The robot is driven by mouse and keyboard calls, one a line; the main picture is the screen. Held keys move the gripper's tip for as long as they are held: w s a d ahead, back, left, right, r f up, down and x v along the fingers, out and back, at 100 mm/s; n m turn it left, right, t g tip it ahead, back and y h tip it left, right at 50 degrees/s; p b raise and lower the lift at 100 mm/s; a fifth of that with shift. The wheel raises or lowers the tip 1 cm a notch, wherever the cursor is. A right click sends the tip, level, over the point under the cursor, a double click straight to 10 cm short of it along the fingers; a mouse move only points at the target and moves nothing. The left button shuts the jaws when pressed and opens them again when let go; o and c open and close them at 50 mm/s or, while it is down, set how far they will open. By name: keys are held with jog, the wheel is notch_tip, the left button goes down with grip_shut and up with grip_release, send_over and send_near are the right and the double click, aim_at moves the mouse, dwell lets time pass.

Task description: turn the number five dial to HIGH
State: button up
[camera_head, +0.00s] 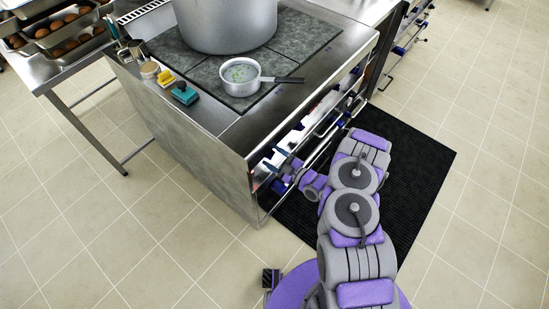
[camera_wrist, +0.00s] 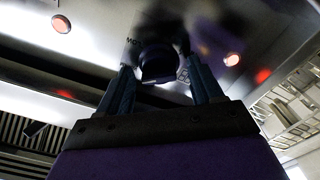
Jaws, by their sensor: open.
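In the wrist view a dark round dial (camera_wrist: 158,62) sits on the steel front panel. My gripper (camera_wrist: 157,75) is open, with one finger on each side of this dial. Whether the fingers touch it, I cannot tell. Small lettering shows beside the dial, but neither its number nor its setting can be read clearly. In the head view my gripper (camera_head: 277,174) is at the near end of the stove's front (camera_head: 300,142), low beside the panel. The dial there is hidden or too small to tell apart.
A large stockpot (camera_head: 228,25) and a small saucepan (camera_head: 240,76) stand on the stove top. The saucepan's handle (camera_head: 283,80) points toward the front edge. Red lights (camera_wrist: 232,59) glow on the panel. A black mat (camera_head: 415,160) lies on the floor under my arm.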

jog(key=c, duration=1)
